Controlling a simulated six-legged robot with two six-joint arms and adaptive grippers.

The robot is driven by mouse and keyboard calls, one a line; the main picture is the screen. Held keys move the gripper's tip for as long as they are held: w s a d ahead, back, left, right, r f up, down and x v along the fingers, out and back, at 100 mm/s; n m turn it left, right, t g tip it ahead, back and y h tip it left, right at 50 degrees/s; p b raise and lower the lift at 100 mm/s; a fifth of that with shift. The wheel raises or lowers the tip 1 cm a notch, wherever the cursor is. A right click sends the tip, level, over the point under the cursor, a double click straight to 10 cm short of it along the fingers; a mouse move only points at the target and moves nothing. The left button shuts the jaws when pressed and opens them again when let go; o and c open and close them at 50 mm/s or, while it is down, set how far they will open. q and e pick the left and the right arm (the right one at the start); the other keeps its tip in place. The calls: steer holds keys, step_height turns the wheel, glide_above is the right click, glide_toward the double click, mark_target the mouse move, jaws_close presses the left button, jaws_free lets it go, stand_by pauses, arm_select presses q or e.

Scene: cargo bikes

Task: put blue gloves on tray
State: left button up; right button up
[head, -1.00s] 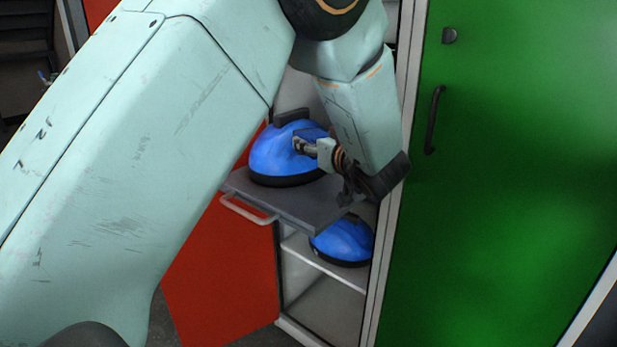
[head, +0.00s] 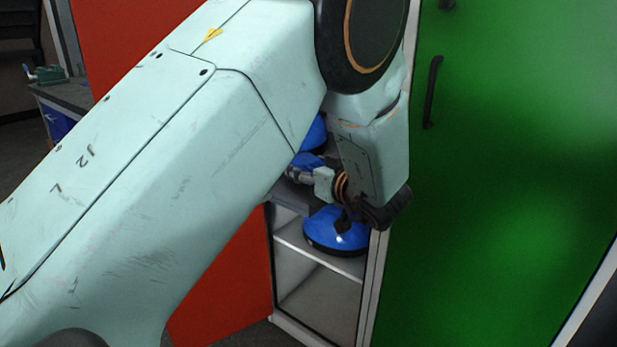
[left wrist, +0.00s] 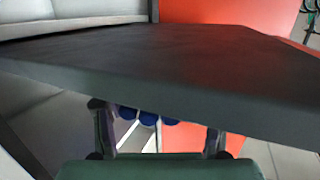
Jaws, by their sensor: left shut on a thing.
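My left gripper (head: 297,173) is shut on the blue gloves (head: 309,160), in front of the open cabinet. In the left wrist view the gloves' blue finger ends (left wrist: 140,116) show between the two gripper fingers (left wrist: 158,135). The dark grey tray (head: 297,195) juts from the cabinet and is mostly hidden behind my left arm. In the left wrist view a dark slab, apparently this tray (left wrist: 170,58), crosses in front of the gripper and covers part of the gloves. I cannot tell whether gloves and tray touch. My right gripper is out of view.
A blue helmet (head: 315,134) at the tray is mostly hidden by my arm. Another blue helmet (head: 335,230) sits on the shelf (head: 325,256) below. A green door (head: 510,180) stands close on the right, a red door (head: 232,285) on the left. The lower compartment is empty.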

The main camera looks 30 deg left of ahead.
arm_select(q)
steer(key=shift+w+f, duration=0.1)
steer(key=shift+f, duration=0.25)
steer(key=shift+r, duration=0.1)
steer(key=o, duration=1.2)
steer(key=shift+c, duration=0.2)
steer(key=shift+d, duration=0.1)
